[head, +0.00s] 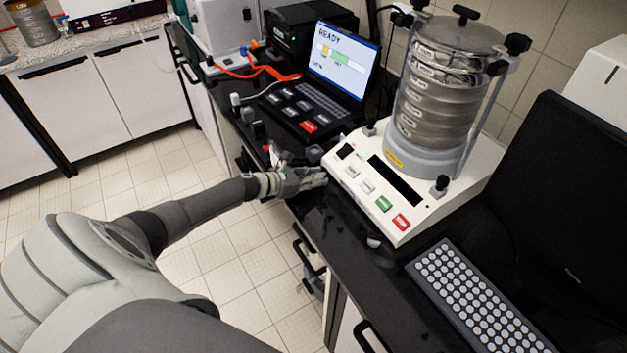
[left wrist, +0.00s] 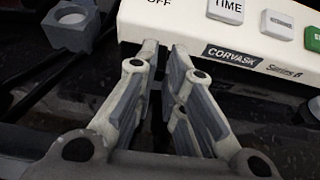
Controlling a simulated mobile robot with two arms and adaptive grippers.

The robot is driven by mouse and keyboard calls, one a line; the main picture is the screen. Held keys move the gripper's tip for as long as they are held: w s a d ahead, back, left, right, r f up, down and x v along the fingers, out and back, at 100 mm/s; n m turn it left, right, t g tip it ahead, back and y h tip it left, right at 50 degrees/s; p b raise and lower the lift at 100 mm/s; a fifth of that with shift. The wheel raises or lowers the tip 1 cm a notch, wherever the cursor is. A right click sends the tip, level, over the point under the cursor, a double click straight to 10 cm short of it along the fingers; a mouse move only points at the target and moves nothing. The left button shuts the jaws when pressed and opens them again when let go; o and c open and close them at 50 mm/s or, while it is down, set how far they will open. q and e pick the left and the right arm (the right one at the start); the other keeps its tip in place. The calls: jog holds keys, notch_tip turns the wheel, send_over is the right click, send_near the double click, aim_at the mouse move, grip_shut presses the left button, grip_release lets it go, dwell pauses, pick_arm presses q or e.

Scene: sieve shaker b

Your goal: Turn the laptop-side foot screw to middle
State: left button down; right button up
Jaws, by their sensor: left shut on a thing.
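The white sieve shaker (head: 410,215) stands on the black counter, with its stack of metal sieves (head: 435,95) on top. My left gripper (head: 322,178) is at the shaker's front corner on the laptop side. In the left wrist view its two fingers (left wrist: 164,50) reach to the lower front edge of the shaker base (left wrist: 215,45), with a narrow gap between them. It is shut on the laptop-side foot screw, which the fingers and base hide. The other front foot (head: 374,242) shows under the near corner. The laptop (head: 342,65) reads READY above a coloured bar. My right gripper is not in view.
A grey block with a round recess (left wrist: 70,25) lies left of the fingers in the left wrist view. A keyboard (head: 478,298) and a dark monitor (head: 555,200) stand to the right. Orange tubing (head: 255,72) runs behind the laptop's left side. Drawer handles stick out below the counter.

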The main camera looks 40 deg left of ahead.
pick_arm(q)
jog(key=shift+w+r, duration=0.2)
jog(key=shift+r, duration=0.05)
jog(key=c, duration=1.6)
grip_release()
jog(key=shift+c, duration=0.2)
jog(key=shift+o, duration=0.6)
jog(key=shift+w+d+f+h, duration=0.15)
jog(key=shift+w+f+h, duration=0.1)
jog(key=shift+f+h, duration=0.05)
jog(key=shift+s+a+r, duration=0.1)
jog(key=shift+s+a, duration=0.15)
jog(key=shift+s, duration=0.4)
jog(key=v, duration=1)
jog(key=shift+s+r, duration=0.15)
jog(key=shift+r, duration=0.2)
